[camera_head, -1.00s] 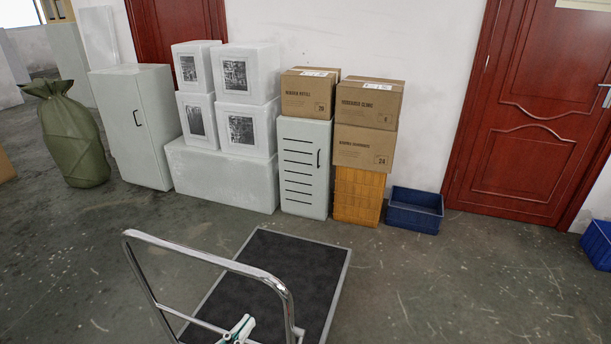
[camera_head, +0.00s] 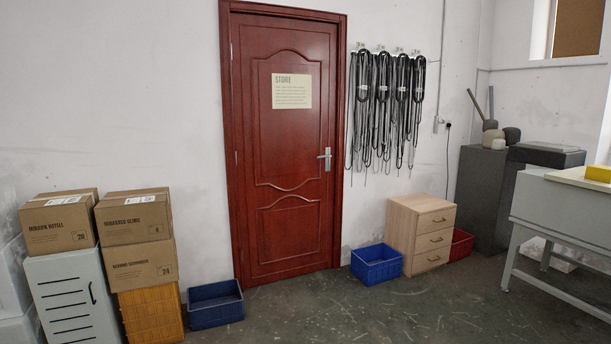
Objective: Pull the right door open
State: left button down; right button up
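A red-brown wooden door (camera_head: 290,228) stands shut in its frame in the middle of the head view. A pale sign reading STORE (camera_head: 291,91) is fixed to its upper panel. Its silver lever handle (camera_head: 325,158) is on the right side, and hinges show on the left edge. This is the only door in view now, so I cannot tell whether it is the task's right door. Neither of my grippers is in view.
Blue crates stand left (camera_head: 215,304) and right (camera_head: 376,264) of the door, near its foot. A wooden drawer unit (camera_head: 433,262), a red crate (camera_head: 462,244) and a grey table (camera_head: 560,205) are to the right. Stacked cartons (camera_head: 135,216) stand left. Floor before the door looks clear.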

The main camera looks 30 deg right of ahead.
aim_at(284, 70)
jog(key=z, duration=1)
jog(key=i+l+z, duration=0.25)
jog(key=i, duration=0.3)
jog(key=i+l+z, duration=0.1)
jog(key=i+z, duration=0.15)
jog(key=i, duration=0.3)
jog(key=i+z, duration=0.2)
jog(key=i, duration=2.85)
